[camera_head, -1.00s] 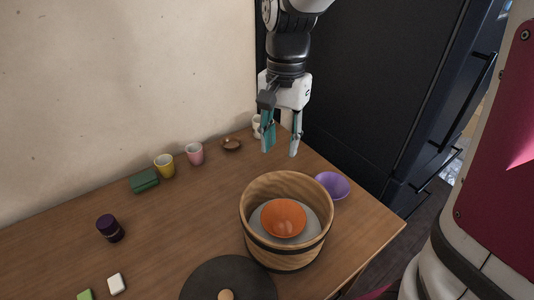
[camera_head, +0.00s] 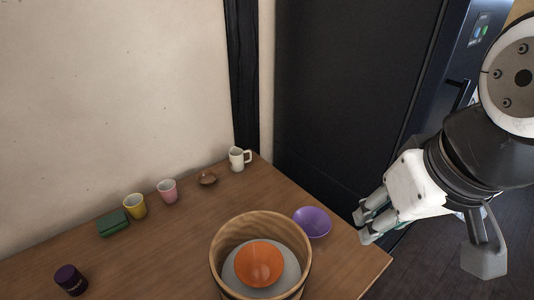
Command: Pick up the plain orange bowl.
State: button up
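The plain orange bowl (camera_head: 259,264) sits inside a round wooden tub (camera_head: 221,257), on a grey surface within it. Its open top faces up. My gripper (camera_head: 365,226) is to the right of the tub, near the table's right edge and apart from the bowl. Its fingers point left in the picture. Some of the fingers are hidden behind the gripper's body, and I see nothing held; how far apart the fingertips are is hard to tell.
A purple bowl (camera_head: 312,222) stands between the tub and my gripper. Along the wall are a white pitcher (camera_head: 237,160), a brown dish (camera_head: 208,178), a pink cup (camera_head: 167,191), a yellow cup (camera_head: 135,206) and a green box (camera_head: 112,223). A dark purple jar (camera_head: 71,280) stands at left.

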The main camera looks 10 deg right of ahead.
aim_at(258, 265)
jog(key=j+z, duration=0.1)
jog(key=z, duration=0.35)
jog(key=k+j+z, duration=0.1)
jog(key=z, duration=0.3)
jog(key=j+z, duration=0.1)
jog(key=z, duration=0.35)
jog(key=k+z, duration=0.1)
jog(key=z, duration=0.3)
jog(key=k+j, duration=0.15)
jog(key=k, duration=0.3)
jog(key=k+j+z, duration=0.1)
jog(key=k, duration=0.4)
jog(key=j, duration=0.1)
